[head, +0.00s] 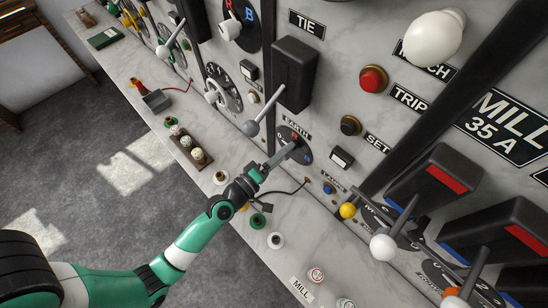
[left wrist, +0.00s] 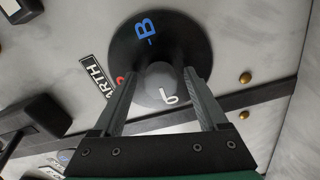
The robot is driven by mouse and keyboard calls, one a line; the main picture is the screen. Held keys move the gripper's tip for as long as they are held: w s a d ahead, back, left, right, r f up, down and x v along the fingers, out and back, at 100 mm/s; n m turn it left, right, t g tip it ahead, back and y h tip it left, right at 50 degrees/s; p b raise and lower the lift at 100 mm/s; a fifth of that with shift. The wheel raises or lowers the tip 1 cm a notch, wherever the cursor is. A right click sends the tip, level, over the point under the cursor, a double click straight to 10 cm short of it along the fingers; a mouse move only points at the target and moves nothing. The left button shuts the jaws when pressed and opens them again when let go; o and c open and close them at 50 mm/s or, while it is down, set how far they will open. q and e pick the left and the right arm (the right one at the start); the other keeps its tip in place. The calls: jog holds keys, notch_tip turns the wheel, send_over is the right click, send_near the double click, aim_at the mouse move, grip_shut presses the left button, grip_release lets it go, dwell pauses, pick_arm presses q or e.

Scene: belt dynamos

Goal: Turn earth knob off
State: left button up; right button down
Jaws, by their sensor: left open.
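The earth knob sits on a round black dial (head: 305,156) on the marble panel, beside the EARTH label (head: 297,125). My left gripper (head: 291,147) reaches to this dial from the lower left in the head view. In the left wrist view the dial (left wrist: 140,32) bears a blue B, a partly hidden red mark and a white character. The greyish round knob (left wrist: 160,72) lies between the two open fingers of my left gripper (left wrist: 160,76). I cannot tell whether the fingers touch it. My right gripper is not in view.
A grey-balled lever (head: 250,128) with a black housing (head: 294,74) stands just above the dial. A black button (head: 350,125), a red button (head: 373,79) and a yellow knob (head: 347,210) are to the right.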

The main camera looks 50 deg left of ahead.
pick_arm(q)
jog(key=s+d+b, duration=0.1)
jog(key=s+b, duration=0.2)
jog(key=s, duration=0.8)
jog(key=shift+d, duration=0.15)
